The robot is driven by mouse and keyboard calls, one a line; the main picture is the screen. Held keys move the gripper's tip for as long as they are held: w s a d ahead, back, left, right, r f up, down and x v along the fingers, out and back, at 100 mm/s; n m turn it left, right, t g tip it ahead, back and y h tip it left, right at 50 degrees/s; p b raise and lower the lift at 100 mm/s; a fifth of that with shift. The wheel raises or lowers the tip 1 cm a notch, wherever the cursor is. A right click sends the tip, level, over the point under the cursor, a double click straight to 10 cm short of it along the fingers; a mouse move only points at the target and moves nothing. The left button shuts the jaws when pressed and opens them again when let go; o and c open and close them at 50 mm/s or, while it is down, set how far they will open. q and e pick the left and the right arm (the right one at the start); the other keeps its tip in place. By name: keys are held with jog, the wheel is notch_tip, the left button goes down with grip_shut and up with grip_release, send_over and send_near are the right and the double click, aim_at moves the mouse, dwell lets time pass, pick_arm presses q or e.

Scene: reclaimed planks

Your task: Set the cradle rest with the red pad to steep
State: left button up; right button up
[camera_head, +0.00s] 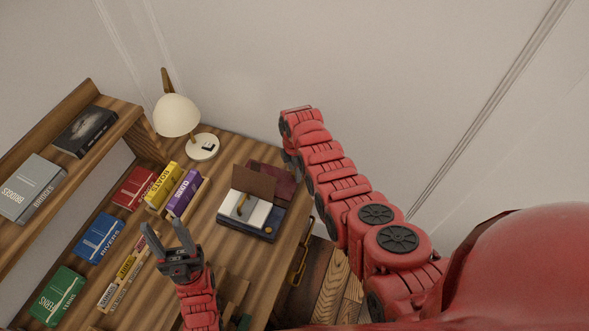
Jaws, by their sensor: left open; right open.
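A small stand (244,230) with a dark blue base sits near the table's right edge. It carries a pale top with a small yellowish piece, and a raised brown panel (254,183). A dark red surface (284,180) shows behind the panel; I cannot tell whether it is the red pad, or how steep the rest is set. My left gripper (168,238) is open and empty, left of the stand and apart from it. My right gripper (290,158) shows only as a dark part beside my red arm, above and behind the stand; its fingers are mostly hidden.
A white lamp (177,116) stands at the back. Red (134,188), blue (99,238) and green (58,296) books lie to the left. Yellow (164,186) and purple (185,193) books stand near the stand. A shelf (125,115) holds a grey book (30,188) and a black book (85,131).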

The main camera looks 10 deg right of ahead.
grip_shut()
dwell(1.4)
